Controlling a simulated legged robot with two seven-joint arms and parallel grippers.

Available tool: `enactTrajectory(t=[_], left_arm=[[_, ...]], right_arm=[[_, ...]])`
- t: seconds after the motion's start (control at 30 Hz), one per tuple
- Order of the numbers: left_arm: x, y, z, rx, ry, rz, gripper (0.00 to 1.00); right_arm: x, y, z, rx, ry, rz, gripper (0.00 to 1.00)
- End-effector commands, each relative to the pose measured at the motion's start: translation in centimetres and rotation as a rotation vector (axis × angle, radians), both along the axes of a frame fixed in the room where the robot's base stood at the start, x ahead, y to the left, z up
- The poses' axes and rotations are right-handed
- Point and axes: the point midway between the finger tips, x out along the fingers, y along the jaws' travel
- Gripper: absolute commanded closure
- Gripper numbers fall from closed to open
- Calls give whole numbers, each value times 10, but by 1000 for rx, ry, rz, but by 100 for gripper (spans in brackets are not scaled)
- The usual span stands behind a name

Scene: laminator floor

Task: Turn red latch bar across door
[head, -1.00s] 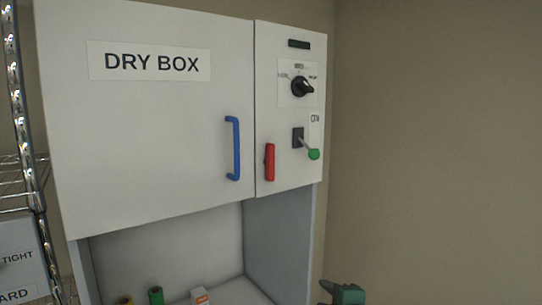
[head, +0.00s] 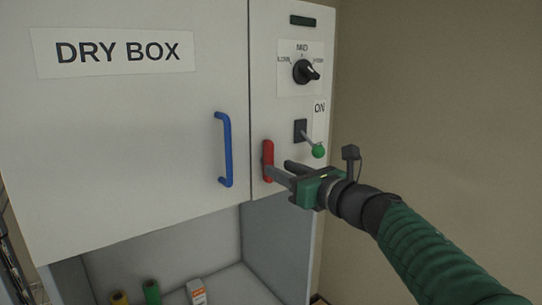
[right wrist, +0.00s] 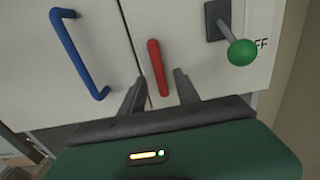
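The red latch bar (head: 268,160) stands upright on the panel just right of the door seam, beside the white dry box door (head: 120,130). My right gripper (head: 276,170) is in front of the bar's lower part, coming from the right. In the right wrist view, the red bar (right wrist: 157,67) appears between the two open dark fingers (right wrist: 158,88), with a gap on each side. Its lower end lies near the fingertips. Whether a finger touches it cannot be told. My left gripper is not in view.
A blue door handle (head: 226,150) is left of the bar. A green-tipped lever (head: 318,151) sits close above my right gripper, and a black dial (head: 305,71) is higher. Spools, one green (head: 152,291), and a small box (head: 196,291) stand in the open bay below.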

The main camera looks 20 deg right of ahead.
Motion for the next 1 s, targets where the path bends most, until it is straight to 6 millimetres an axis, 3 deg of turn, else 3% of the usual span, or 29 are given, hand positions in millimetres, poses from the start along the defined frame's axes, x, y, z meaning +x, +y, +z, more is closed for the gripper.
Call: enactTrajectory(t=[0.2,0.53,0.83,1.0], left_arm=[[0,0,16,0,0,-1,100],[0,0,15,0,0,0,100],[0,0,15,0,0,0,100],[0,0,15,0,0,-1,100]], right_arm=[[31,16,3,-2,-1,0,62],[39,20,1,-2,-1,0,62],[37,18,1,-1,-1,2,100],[37,18,1,-2,-2,-2,100]])
